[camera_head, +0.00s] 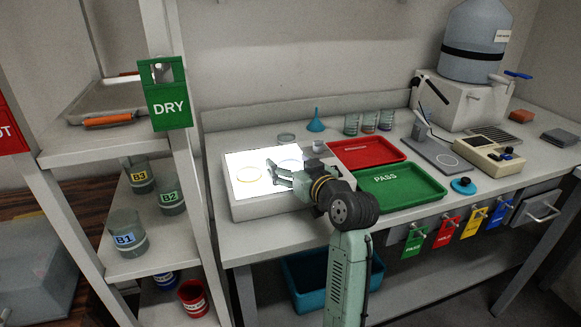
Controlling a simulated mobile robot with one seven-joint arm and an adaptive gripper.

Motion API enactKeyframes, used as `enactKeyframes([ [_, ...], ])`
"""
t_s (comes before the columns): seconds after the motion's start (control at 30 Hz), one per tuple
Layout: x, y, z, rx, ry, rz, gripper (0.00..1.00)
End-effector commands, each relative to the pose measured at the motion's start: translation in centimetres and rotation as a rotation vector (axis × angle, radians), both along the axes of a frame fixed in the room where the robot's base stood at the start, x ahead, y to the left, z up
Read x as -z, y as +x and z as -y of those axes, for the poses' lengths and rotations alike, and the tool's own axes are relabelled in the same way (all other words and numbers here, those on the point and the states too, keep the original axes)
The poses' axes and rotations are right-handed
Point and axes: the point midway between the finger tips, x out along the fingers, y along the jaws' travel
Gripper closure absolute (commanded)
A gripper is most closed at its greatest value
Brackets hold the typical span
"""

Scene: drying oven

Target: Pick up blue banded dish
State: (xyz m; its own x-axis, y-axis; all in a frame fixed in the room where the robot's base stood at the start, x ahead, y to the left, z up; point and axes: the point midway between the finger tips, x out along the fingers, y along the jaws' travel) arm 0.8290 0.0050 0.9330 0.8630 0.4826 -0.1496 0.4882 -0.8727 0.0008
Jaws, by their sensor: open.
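The blue banded dish (289,160) looks like a shallow clear dish with a faint blue rim. It lies on the lit white panel of a light box (280,207), towards its right side. My gripper (276,173) is over the panel with its fingers open, pointing left. The fingers cover the near part of the dish. I cannot tell whether they touch it or are above it. A second dish with a yellow band (249,174) lies on the panel to the left, apart from the fingers.
A clear dish (287,137) stands behind the light box near a blue funnel (315,121). A red tray (372,151) and a green PASS tray (400,185) are to the right. A shelf post with a green DRY sign (168,106) stands at the left.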

Motion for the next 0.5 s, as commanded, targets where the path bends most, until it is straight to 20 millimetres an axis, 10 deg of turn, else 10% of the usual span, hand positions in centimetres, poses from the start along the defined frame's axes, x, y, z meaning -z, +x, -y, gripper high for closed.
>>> enactKeyframes([
  [0.5,-0.02,-0.05,0.01,0.0,0.0,0.0,0.59],
])
